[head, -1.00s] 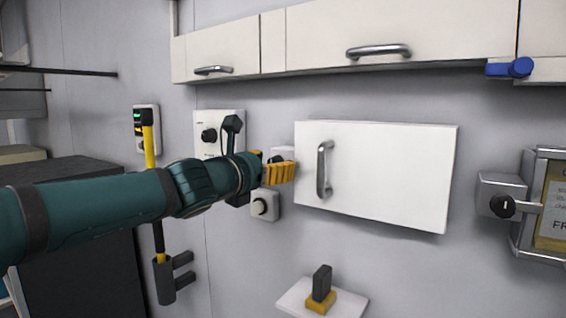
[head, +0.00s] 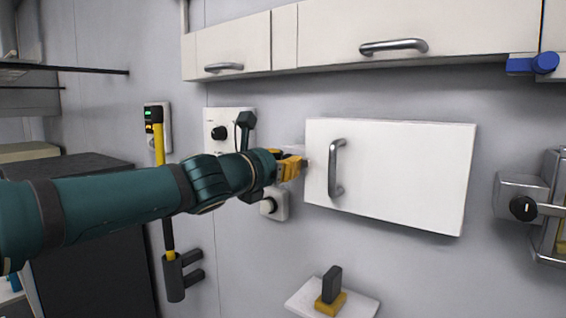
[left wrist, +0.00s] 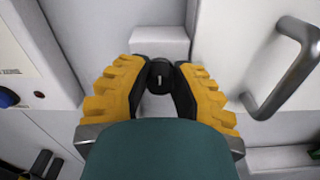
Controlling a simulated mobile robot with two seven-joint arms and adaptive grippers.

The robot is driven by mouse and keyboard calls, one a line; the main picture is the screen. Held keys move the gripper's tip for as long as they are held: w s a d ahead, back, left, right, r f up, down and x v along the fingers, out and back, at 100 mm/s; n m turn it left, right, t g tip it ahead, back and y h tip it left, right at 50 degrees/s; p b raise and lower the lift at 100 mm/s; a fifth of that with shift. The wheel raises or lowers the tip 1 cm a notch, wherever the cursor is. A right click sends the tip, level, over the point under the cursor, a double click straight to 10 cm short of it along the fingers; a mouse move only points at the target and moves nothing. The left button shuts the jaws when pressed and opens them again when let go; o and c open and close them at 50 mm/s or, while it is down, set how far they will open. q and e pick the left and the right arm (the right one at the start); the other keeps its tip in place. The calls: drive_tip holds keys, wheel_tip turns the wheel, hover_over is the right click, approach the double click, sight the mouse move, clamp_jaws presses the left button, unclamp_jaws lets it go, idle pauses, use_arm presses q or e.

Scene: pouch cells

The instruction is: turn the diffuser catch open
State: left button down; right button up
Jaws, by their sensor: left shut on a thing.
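My left gripper (head: 297,167) reaches in from the left to the wall, just left of the white cabinet door. In the left wrist view its yellow fingers (left wrist: 160,82) are shut on a small round black knob (left wrist: 159,73) with a pale mark on its face. A pale block (left wrist: 160,40) shows behind the knob. In the head view the fingers hide the knob. No label shows there, so I cannot tell that this knob is the diffuser catch. My right gripper is not in view.
The white cabinet (head: 410,175) with its bar handle (head: 335,168) stands close to the right of the gripper. A wall panel with a black knob (head: 218,133) is to the left. A blue catch (head: 545,62) and a grey box with a black knob (head: 522,208) are at right.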

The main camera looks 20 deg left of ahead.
use_arm(q)
drive_tip(key=shift+m, duration=0.3)
drive_tip(key=m+b, duration=0.1)
drive_tip(key=m, duration=0.2)
drive_tip(key=shift+b, duration=0.3)
drive_tip(key=m+b, duration=0.1)
drive_tip(key=m, duration=0.3)
drive_tip(key=shift+m, duration=0.3)
drive_tip(key=m+b, duration=0.1)
drive_tip(key=m, duration=0.4)
drive_tip(key=shift+b, duration=0.4)
drive_tip(key=m+b, duration=0.1)
drive_tip(key=m, duration=0.3)
drive_tip(key=shift+m, duration=0.4)
drive_tip(key=c, duration=0.7)
unclamp_jaws()
drive_tip(key=shift+c, duration=0.2)
